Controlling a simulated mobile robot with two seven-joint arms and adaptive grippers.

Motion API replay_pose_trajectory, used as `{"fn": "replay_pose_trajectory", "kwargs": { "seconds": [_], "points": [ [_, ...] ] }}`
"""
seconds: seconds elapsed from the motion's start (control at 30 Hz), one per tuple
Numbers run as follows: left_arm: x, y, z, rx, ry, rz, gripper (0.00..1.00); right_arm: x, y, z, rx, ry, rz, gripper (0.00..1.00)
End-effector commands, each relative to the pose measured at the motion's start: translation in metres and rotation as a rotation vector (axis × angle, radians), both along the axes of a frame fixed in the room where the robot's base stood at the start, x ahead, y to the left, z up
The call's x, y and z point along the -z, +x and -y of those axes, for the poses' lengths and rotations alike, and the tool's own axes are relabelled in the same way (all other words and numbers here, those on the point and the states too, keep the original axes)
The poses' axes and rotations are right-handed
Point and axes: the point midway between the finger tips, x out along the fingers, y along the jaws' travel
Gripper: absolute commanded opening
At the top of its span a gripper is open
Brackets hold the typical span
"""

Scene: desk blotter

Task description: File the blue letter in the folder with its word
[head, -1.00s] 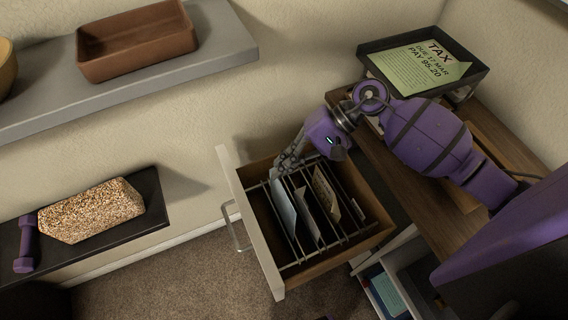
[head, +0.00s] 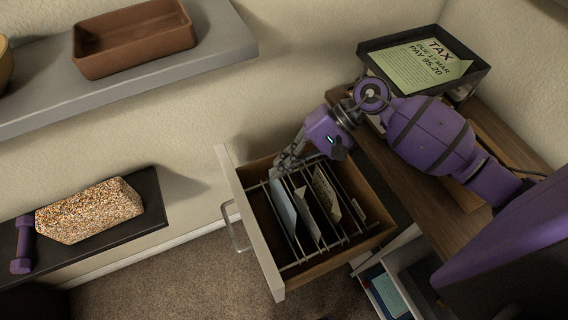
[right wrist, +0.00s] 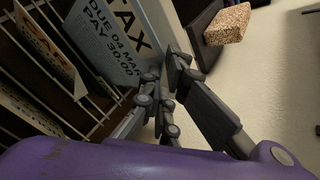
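The blue letter (head: 283,206) stands on edge among the rails of the open drawer (head: 264,240), near its left side. In the right wrist view the blue letter (right wrist: 110,38) reads "DUE 04 MAR", with part of a large word ending in "AX". My right gripper (head: 283,165) is at the drawer's back left, its fingers closed at the letter's edge; the fingertips also show in the right wrist view (right wrist: 167,72). Pale papers (head: 307,213) (head: 326,190) stand to the right between the rails. My left gripper is not in view.
A black tray (head: 370,52) with a green TAX letter (head: 424,66) stands on the wooden top at the right. A shelf at upper left holds a brown box (head: 135,42). A lower dark shelf holds a speckled block (head: 90,211) and a purple dumbbell (head: 22,245).

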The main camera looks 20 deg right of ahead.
Motion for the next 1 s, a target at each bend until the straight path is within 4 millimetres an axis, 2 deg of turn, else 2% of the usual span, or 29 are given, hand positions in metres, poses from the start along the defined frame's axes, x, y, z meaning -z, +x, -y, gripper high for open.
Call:
{"fn": "replay_pose_trajectory", "kwargs": {
  "seconds": [0.3,0.5,0.63,1.0],
  "points": [
    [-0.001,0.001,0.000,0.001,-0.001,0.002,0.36,-0.004,0.005,0.003,0.005,-0.004,0.011,0.00],
    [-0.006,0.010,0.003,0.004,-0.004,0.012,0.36,-0.004,0.006,0.004,0.005,-0.006,0.013,0.00],
    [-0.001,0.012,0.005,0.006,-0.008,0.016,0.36,0.004,0.006,0.004,0.005,-0.006,0.012,0.00],
    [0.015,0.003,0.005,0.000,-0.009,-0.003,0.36,0.022,0.004,0.003,0.005,-0.002,0.001,0.00]
  ]
}}
